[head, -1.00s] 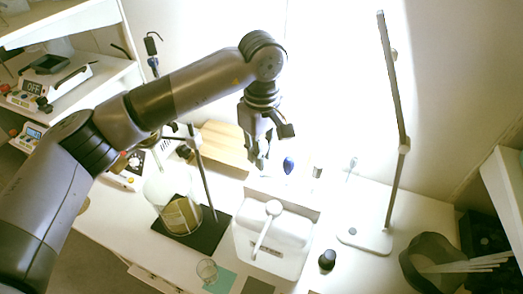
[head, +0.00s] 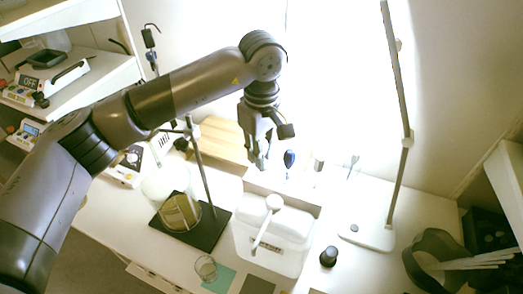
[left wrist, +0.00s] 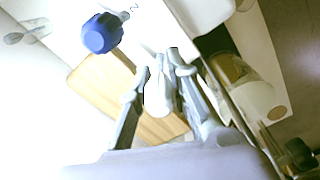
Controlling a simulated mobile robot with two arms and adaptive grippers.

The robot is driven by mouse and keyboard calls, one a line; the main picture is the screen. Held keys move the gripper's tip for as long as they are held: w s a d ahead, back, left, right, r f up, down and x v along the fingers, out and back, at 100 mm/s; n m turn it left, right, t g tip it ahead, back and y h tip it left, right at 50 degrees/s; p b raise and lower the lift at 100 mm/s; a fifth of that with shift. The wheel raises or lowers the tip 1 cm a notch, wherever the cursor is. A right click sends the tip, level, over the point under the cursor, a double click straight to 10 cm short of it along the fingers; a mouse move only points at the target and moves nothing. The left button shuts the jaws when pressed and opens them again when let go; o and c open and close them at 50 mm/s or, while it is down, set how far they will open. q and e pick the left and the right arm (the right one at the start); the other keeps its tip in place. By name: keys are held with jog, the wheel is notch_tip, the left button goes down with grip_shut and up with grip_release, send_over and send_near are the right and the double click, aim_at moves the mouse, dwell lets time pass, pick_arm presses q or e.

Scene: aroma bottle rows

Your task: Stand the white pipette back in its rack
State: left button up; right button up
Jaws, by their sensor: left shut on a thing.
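My left gripper (head: 260,162) hangs over the back of the bench, left of a blue-topped pipette (head: 289,158). In the left wrist view its fingers (left wrist: 160,72) are shut on a slim white thing, which looks like the white pipette (left wrist: 158,96). In the head view the held thing is hard to make out against the bright background. The blue top also shows large in the left wrist view (left wrist: 101,33), apart from the fingers, beside a label marked 2. The rack's slots are not clear in either view. My right gripper is not in view.
A white box (head: 292,262) with a white scoop-like thing on it stands in front. A glass vessel (head: 180,213) on a black stand base is at left, a wooden board (head: 222,140) behind. A lamp (head: 366,232) stands at right; a small beaker (head: 205,268) is in front.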

aim_at(262, 140)
pick_arm(q)
jog(key=o, duration=0.7)
jog(key=shift+r+p, duration=1.05)
jog(key=shift+r, duration=1.45)
jog(key=shift+r, duration=0.1)
jog(key=shift+r+p, duration=1.15)
jog(key=shift+r, duration=1.25)
